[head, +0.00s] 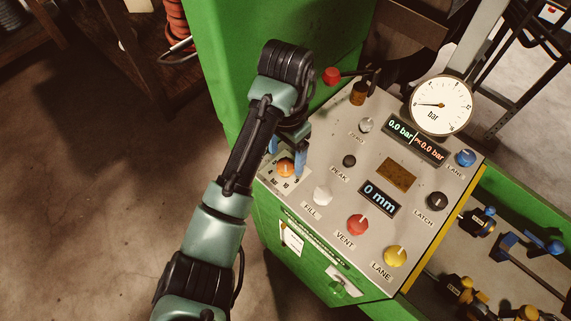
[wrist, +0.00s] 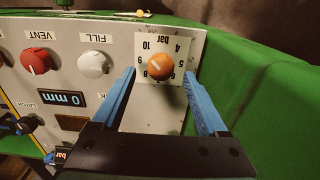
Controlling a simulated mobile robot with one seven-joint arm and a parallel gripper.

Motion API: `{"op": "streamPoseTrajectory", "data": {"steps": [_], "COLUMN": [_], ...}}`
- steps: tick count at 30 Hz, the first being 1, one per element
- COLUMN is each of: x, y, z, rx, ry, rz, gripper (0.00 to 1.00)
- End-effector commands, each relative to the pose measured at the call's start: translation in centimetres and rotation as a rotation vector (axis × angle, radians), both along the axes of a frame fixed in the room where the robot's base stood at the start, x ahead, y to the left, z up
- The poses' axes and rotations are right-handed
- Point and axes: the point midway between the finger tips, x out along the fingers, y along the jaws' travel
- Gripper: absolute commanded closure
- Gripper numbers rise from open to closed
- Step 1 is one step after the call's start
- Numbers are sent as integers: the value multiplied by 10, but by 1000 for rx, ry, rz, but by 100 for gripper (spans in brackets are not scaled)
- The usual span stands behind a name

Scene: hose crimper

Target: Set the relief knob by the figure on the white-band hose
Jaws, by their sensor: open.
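The relief knob (head: 286,168) is orange and sits on a pale bar scale plate at the left edge of the panel. In the wrist view the knob (wrist: 160,67) shows a pale pointer mark, with scale figures from 4 to 10 around it, upside down. I cannot read its exact setting. My gripper (head: 287,149) is open, its blue fingers above the knob. In the wrist view my gripper (wrist: 160,72) has one finger on each side of the knob, apart from it. I cannot make out a white-band hose.
The panel carries a white FILL knob (head: 322,195), a red VENT knob (head: 357,225) and a yellow LANE knob (head: 396,256). The gauge (head: 442,105) stands above displays reading 0.0 bar. Another display (head: 379,197) reads 0 mm. Fittings (head: 478,221) lie in the green tray at right.

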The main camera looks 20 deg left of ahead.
Motion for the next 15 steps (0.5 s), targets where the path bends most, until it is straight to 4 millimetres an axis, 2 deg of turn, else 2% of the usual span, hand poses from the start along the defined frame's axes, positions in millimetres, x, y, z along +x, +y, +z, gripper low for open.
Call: {"op": "streamPoseTrajectory", "data": {"steps": [1,6,15], "x": [0,0,0], "y": [0,1,0], "z": [-9,-23,-28], "rx": [-2,1,1], "ry": [2,0,-1], "rz": [1,2,0], "gripper": [24,24,24]}}
